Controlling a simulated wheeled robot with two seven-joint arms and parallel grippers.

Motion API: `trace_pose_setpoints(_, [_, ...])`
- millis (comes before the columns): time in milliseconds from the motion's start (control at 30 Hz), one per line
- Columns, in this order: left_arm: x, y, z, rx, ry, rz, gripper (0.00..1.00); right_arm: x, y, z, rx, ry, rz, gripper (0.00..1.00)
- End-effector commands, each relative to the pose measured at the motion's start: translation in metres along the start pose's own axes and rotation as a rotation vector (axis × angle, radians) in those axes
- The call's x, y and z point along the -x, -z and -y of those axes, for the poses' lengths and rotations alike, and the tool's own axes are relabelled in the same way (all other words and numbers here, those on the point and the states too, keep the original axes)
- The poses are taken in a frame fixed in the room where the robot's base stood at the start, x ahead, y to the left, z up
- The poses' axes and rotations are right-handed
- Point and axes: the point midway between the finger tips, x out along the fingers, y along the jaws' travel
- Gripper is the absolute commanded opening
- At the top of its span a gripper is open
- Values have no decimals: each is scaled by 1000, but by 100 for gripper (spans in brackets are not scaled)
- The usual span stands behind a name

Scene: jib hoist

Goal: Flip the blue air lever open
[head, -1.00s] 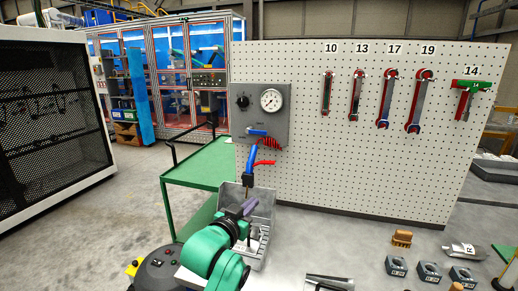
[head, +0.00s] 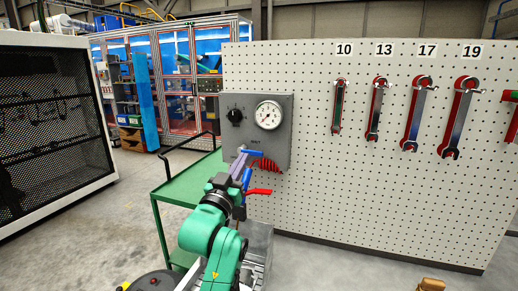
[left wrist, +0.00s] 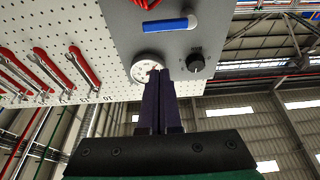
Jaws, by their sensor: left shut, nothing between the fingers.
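The blue air lever (head: 252,152) lies roughly horizontal low on the grey panel (head: 283,125), below the pressure gauge. My left gripper (head: 240,160) is shut and empty, with its fingertips close to the lever's left end in the head view. In the left wrist view the lever (left wrist: 165,26) shows beyond and apart from the shut fingertips (left wrist: 159,76). I cannot tell from the head view whether they touch. My right gripper is in neither view.
The panel carries a gauge (head: 268,115), a black knob (head: 235,117) and a red coiled hose (head: 266,165). A blue air gun (head: 247,179) with a red lever is behind my arm. Wrenches hang on the pegboard (head: 310,180). A green cart (head: 180,190) stands left.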

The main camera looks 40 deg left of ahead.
Motion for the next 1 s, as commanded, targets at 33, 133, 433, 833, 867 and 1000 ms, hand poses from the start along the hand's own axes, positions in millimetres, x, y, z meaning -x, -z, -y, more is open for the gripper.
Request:
trace_pose_setpoints(33, [0,0,0,0,0,0,0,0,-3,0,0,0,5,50])
trace_pose_setpoints(133, [0,0,0,0,0,0,0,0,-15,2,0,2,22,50])
trace_pose_setpoints(433, [-26,5,0,0,0,0,0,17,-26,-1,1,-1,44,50])
trace_pose_setpoints(833, [-100,-8,-1,1,-1,8,0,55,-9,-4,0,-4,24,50])
trace_pose_setpoints(867, [-97,-14,0,1,-1,8,0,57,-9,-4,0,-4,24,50])
trace_pose_setpoints(1000, [-90,-32,0,0,-1,5,0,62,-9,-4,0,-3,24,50])
